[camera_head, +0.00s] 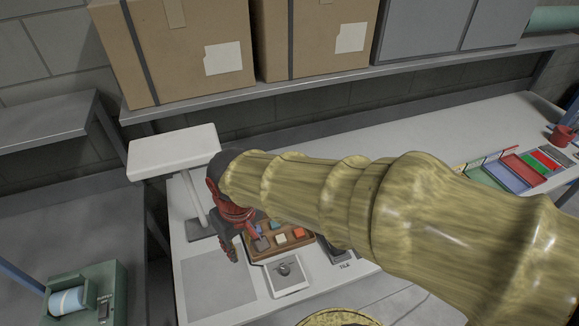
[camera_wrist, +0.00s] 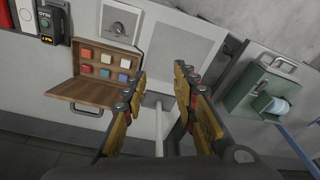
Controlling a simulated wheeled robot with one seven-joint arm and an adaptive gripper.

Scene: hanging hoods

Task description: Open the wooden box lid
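The wooden box (camera_head: 289,250) sits on the white bench, its compartments holding small coloured blocks. In the wrist view, the box (camera_wrist: 76,60) shows its inside uncovered. Its wooden lid (camera_wrist: 97,93) is swung back on the far side, with a grey handle (camera_wrist: 88,110) at its outer edge. My arm hides the lid in the head view. My gripper (camera_head: 243,243) is at the left end of the box. In the wrist view, my gripper (camera_wrist: 161,72) has its fingers apart and holds nothing. One finger overlaps the box's edge in view; I cannot tell if they touch.
A white stand (camera_head: 172,152) with a flat top rises left of the box; its post (camera_wrist: 158,128) shows between my fingers. A gauge plate (camera_head: 287,273) lies in front of the box. A green device (camera_head: 85,295) stands left. Cardboard boxes (camera_head: 180,45) fill the shelf above.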

